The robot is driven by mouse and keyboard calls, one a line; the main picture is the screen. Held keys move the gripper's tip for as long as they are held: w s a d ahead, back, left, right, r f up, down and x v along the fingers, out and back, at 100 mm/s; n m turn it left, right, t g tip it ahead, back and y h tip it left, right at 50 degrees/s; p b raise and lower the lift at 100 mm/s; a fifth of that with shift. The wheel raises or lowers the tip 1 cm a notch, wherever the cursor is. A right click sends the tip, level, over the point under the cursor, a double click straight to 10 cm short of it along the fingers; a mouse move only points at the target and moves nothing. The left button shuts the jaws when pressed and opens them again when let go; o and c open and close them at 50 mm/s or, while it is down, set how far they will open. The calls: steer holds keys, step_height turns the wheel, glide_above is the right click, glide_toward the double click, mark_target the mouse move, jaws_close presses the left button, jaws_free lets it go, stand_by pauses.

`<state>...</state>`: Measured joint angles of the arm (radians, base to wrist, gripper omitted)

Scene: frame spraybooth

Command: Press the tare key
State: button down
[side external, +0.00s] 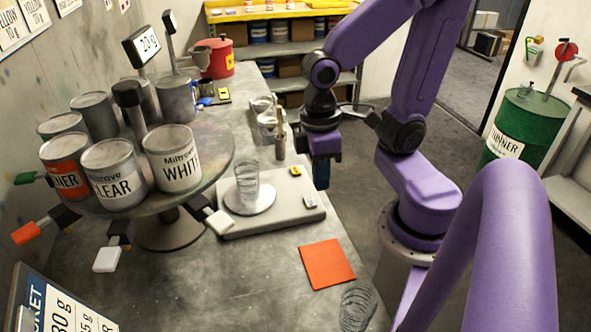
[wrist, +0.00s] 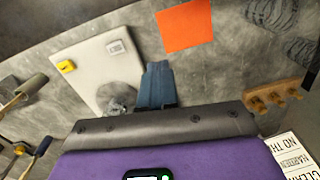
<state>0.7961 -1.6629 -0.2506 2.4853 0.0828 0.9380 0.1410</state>
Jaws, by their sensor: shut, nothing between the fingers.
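A flat pale grey scale (side external: 262,218) lies on the bench with a round pan and a clear ribbed cup (side external: 247,185) on it. Its right side carries a yellow key (side external: 295,171) and a light grey key (side external: 310,202); their lettering is too small to read. In the wrist view I see the yellow key (wrist: 66,66) and the grey key (wrist: 116,47). My gripper (side external: 321,184) is shut and empty, pointing down, to the right of the scale and apart from both keys. Its blue fingers (wrist: 157,72) show beside the scale edge in the wrist view.
A round turntable (side external: 215,165) with several paint cans and protruding handles stands left of the scale. A display reading 20 g (side external: 141,46) rises behind it. An orange square (side external: 327,264) lies in front on the bench. Cups and a brush pot (side external: 280,145) stand behind the scale.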

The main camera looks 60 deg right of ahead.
steer(key=w+m, duration=0.3)
steer(key=m, duration=0.1)
steer(key=n+t+y, duration=0.7)
steer(key=n, duration=2.6)
glide_above(299, 169)
steer(key=shift+d+f, duration=0.1)
steer(key=shift+f, duration=0.6)
steer(key=shift+f, duration=0.1)
steer(key=shift+f, duration=4.3)
